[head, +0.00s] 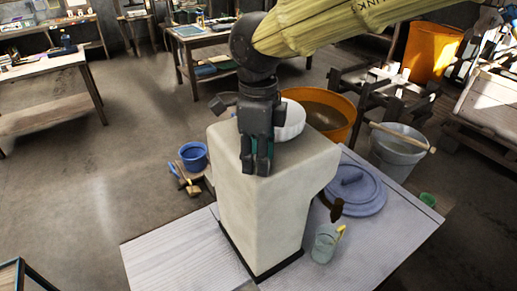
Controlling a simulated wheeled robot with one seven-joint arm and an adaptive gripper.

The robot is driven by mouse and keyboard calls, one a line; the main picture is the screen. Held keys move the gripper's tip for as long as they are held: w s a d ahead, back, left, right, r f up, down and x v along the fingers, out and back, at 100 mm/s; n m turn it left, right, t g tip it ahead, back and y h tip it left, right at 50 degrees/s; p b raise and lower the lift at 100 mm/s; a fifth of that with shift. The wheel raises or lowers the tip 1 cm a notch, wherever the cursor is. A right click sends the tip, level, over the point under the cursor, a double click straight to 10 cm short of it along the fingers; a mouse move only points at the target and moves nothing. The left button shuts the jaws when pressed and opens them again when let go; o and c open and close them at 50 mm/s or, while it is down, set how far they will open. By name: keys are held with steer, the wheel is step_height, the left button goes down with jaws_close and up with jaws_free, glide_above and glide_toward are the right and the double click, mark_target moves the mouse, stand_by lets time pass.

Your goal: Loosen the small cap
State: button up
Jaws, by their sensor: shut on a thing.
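A tall pale block, the mould (268,215), stands upright on the light wooden table. A white ribbed round piece (292,120) sits on its top, partly hidden behind my gripper. My gripper (257,168) points down over the front of the block's top. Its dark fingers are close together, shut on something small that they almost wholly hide. I make out no small cap elsewhere on the block, so I take the held thing to be it. I cannot tell whether it still touches the block.
On the table (385,245) lie a round blue-grey lid (355,190) and a glass jar (324,243) with a yellow stick. An orange tub (340,112) stands behind, a grey bucket (400,150) right, a blue pot (193,155) left. Open floor lies to the left.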

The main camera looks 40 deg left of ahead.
steer(key=shift+r, duration=0.1)
stand_by(0.3)
steer(key=o, duration=1)
step_height(320, 180, up, 12)
stand_by(0.5)
